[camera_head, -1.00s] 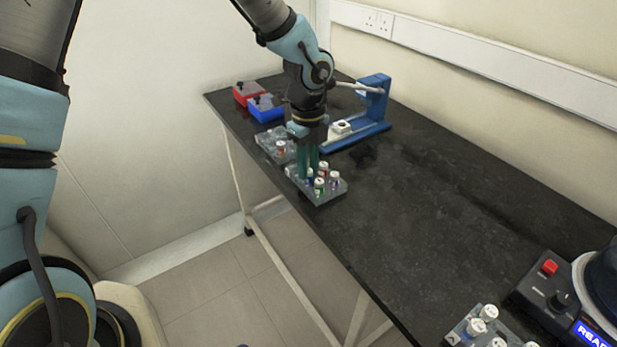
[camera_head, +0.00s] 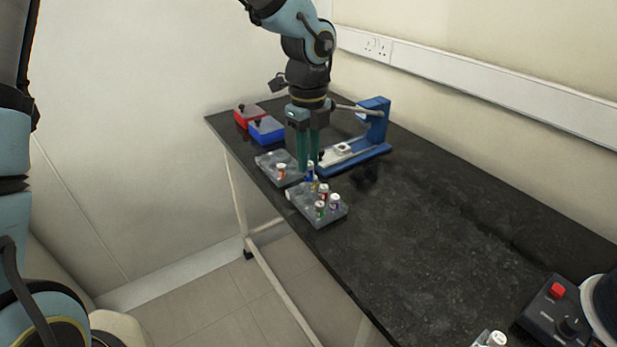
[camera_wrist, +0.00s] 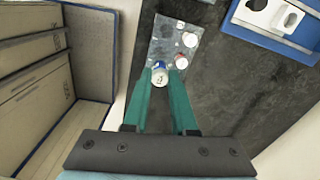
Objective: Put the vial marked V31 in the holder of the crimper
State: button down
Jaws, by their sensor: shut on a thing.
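My gripper (camera_head: 308,168) is shut on a white-capped vial with a blue band (camera_head: 309,174). The vial hangs upright between the green fingertips, above the far end of the front grey rack (camera_head: 329,217). In the wrist view the same vial (camera_wrist: 159,76) sits between my fingertips (camera_wrist: 161,79); the mark on its cap is too small to read. The blue crimper (camera_head: 378,127) stands behind my gripper, to its right. Its pale holder block (camera_head: 343,148) is on the base, and it also shows in the wrist view (camera_wrist: 263,12).
The front rack holds several other vials. A second grey rack (camera_head: 266,157) with an orange-banded vial (camera_head: 281,171) is close to its left. Blue (camera_head: 267,131) and red (camera_head: 243,110) boxes stand behind. A device with a red button (camera_head: 557,290) is front right. The table middle is clear.

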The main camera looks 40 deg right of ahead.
jog(key=w+d+n+p, duration=0.5)
jog(key=w+d+n, duration=0.2)
jog(key=w+d, duration=0.45)
jog(key=shift+m, duration=0.5)
jog(key=shift+s+d+f+p, duration=0.15)
jog(key=shift+d+f, duration=0.6)
jog(key=shift+d, duration=0.8)
jog(key=shift+w+d+f+p, duration=0.1)
jog(key=shift+d+f+p, duration=0.2)
jog(key=shift+d+f, duration=0.85)
jog(key=shift+s+d+f+p, duration=0.1)
jog(key=shift+d+f+p, duration=0.15)
jog(key=shift+d, duration=1.7)
jog(key=shift+f+b, duration=0.5)
jog(key=shift+f, duration=0.55)
jog(key=shift+s, duration=0.1)
jog(key=shift+c, duration=1.6)
grip_release()
